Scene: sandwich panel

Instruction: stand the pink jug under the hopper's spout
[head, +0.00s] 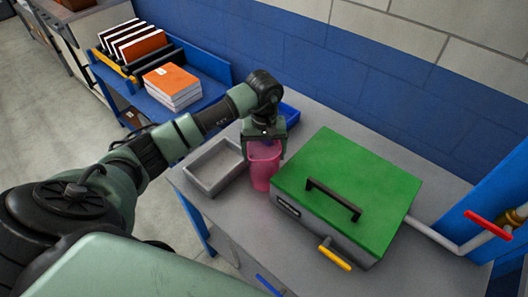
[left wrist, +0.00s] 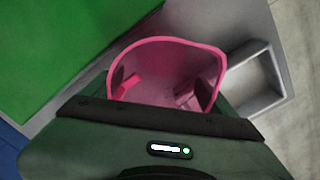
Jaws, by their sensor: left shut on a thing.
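The pink jug (head: 262,172) is upright at the grey table, between a grey tray and a green-lidded box. My left gripper (head: 265,148) is shut on it from above, near its rim. In the left wrist view the jug's open mouth (left wrist: 165,60) shows just beyond my left gripper (left wrist: 157,96), and the inside looks empty. I cannot tell whether the jug's base touches the table. My right gripper is not in view.
The green-lidded box (head: 345,180), with a black handle and a yellow lever (head: 334,256), stands close right of the jug. The grey tray (head: 216,184) is close left. A blue bin (head: 290,115) is behind. A pipe with a red valve (head: 487,224) is at right.

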